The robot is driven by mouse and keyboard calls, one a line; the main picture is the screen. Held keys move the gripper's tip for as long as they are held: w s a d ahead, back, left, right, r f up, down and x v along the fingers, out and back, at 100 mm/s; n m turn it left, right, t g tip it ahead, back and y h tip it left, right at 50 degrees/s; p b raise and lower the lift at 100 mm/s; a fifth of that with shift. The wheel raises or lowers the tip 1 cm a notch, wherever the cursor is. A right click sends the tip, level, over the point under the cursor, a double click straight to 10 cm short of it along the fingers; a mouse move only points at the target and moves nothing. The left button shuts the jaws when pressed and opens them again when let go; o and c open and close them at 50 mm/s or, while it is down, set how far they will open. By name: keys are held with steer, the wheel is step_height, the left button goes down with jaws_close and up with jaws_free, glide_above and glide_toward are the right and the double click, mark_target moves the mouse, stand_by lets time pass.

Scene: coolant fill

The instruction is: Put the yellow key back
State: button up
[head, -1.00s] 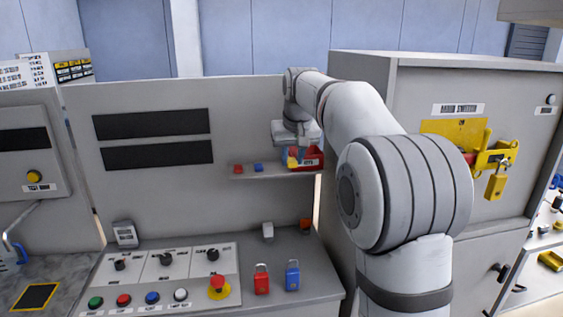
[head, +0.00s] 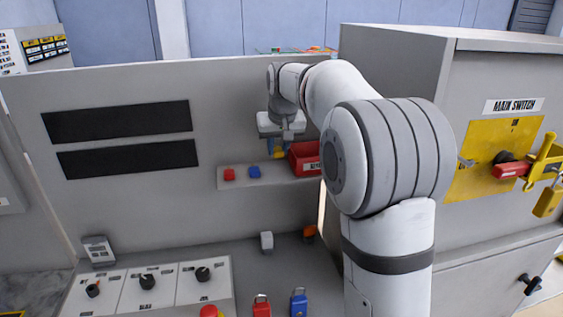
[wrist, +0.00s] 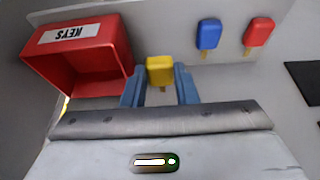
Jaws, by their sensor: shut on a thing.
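My gripper (wrist: 160,88) is shut on the yellow key (wrist: 160,70), whose head shows between the two blue fingers in the wrist view. In the head view the yellow key (head: 279,153) hangs below the gripper, at the small wall shelf (head: 236,184). It is between the blue key (head: 254,171) and the red KEYS box (head: 304,160). Whether it touches the shelf I cannot tell. The blue key (wrist: 209,34) and the red key (wrist: 258,32) also show in the wrist view. The open red box (wrist: 85,65) there looks empty.
The box stands close beside my fingers. Below the shelf, the console holds a red padlock (head: 262,306), a blue padlock (head: 299,303) and several knobs. The main switch cabinet (head: 400,75) stands at right, with a yellow padlock (head: 547,201).

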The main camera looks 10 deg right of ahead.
mark_target(278, 171)
steer(key=shift+d+f+p, duration=0.1)
steer(key=shift+f+p, duration=0.25)
steer(key=shift+f, duration=2.15)
steer(key=shift+f, duration=0.15)
steer(key=o, duration=0.6)
steer(key=shift+o, duration=0.2)
